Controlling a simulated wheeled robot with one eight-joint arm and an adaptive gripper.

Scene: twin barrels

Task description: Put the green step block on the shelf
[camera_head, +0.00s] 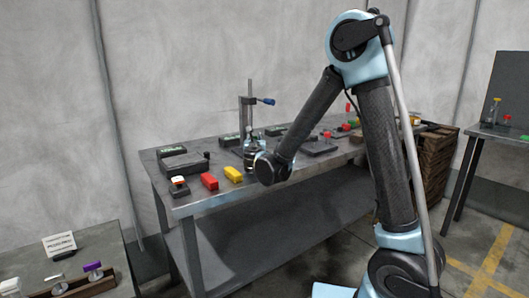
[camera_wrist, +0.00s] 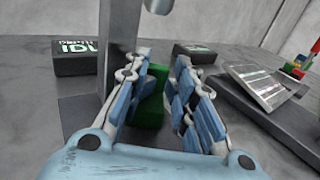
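The green step block (camera_wrist: 152,98) stands between the fingers of my gripper (camera_wrist: 165,85) in the wrist view, close to the left finger and partly hidden by it. A gap shows between the block and the right finger, so my gripper looks open around it. In the head view my gripper (camera_head: 254,148) is low over the grey bench, by an upright metal post; I cannot make out the green block there. A flat shelf (camera_head: 240,240) runs under the bench top.
The metal post (camera_wrist: 117,40) stands just behind my left finger. Dark boxes with green displays (camera_wrist: 75,57) and a scale-like device (camera_wrist: 255,85) flank my gripper. A red block (camera_head: 209,181) and a yellow block (camera_head: 233,174) lie near the bench's front edge (camera_head: 215,208).

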